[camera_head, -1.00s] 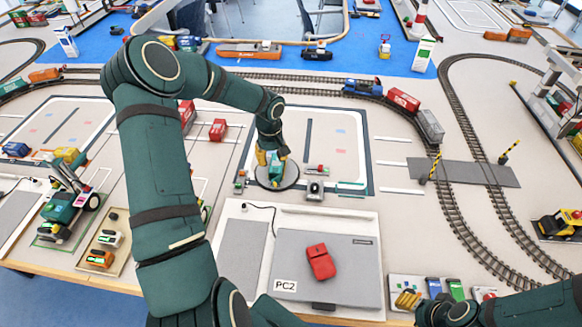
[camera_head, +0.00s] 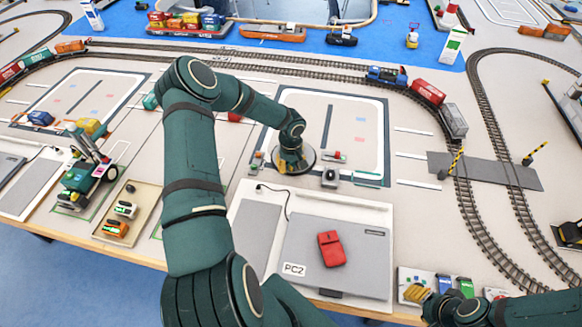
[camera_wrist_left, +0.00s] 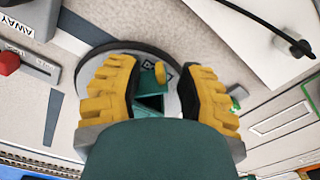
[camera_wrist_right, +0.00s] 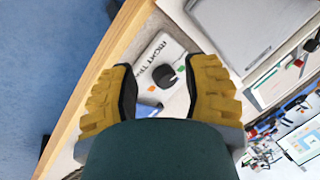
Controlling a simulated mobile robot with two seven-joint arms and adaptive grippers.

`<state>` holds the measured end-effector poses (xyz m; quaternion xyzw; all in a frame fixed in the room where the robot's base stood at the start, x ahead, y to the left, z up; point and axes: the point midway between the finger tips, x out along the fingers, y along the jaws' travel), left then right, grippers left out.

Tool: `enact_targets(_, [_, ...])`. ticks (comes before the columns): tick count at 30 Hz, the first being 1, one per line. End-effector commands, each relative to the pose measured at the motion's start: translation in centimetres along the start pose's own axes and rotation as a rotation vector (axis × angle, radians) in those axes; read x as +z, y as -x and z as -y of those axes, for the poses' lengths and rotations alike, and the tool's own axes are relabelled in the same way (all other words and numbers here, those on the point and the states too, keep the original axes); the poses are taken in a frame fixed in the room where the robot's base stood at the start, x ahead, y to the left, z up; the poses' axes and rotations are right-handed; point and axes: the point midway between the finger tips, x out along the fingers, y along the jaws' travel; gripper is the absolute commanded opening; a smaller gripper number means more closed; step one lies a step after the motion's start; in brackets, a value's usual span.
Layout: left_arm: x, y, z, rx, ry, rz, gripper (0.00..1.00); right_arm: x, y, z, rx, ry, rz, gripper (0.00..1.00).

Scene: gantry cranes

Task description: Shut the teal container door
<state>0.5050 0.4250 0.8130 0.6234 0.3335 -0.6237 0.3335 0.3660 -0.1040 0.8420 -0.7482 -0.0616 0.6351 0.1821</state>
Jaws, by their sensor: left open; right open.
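The teal container (camera_wrist_left: 150,86) stands on the round grey turntable (camera_wrist_left: 178,62) in the left wrist view. A dark opening shows at its near end. A small yellow part is beside its top; whether the door stands ajar is hard to tell. My left gripper (camera_wrist_left: 154,88) is open, its yellow fingers on either side of the container, with gaps visible. In the head view my left gripper (camera_head: 291,163) is over the turntable (camera_head: 308,157) and hides most of the container. My right gripper (camera_wrist_right: 152,88) is open and empty above a white control board (camera_wrist_right: 168,48).
Railway tracks (camera_head: 490,145) curve at the right.

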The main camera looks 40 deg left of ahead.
Motion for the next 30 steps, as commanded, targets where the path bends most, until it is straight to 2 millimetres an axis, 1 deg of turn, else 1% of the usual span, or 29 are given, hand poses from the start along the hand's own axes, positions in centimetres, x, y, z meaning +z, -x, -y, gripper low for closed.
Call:
enact_targets(4, [0.01,-0.74,0.01,0.0,0.001,0.0,0.37,0.0,-0.05,-0.01,0.0,0.0,0.0,0.47])
enact_targets(12, [-0.01,-0.8,0.02,0.0,0.001,0.0,0.37,0.0,-0.04,0.0,0.0,0.0,0.0,0.47])
enact_targets(13, [-0.01,-0.8,0.02,0.0,0.001,0.0,0.34,0.0,-0.04,0.0,0.0,0.0,0.0,0.47])
enact_targets(14, [-0.01,-0.8,0.02,0.0,0.001,0.0,0.23,0.0,-0.04,0.0,0.0,0.0,0.0,0.47])
enact_targets(15, [-0.01,-0.79,0.02,0.0,0.001,0.0,0.09,0.0,-0.04,0.0,0.0,0.0,0.0,0.47])
enact_targets(16, [-0.01,-0.79,0.02,0.0,0.001,0.0,0.0,0.0,-0.04,0.0,0.0,0.0,0.0,0.47])
enact_targets(26, [-0.08,-0.76,0.02,0.0,0.0,-0.002,0.0,0.0,-0.07,-0.01,0.0,0.0,0.0,0.47])
enact_targets(30, [-0.23,-0.87,0.06,-0.001,-0.037,-0.004,0.0,0.11,-0.69,-0.23,0.0,0.001,0.001,0.47])
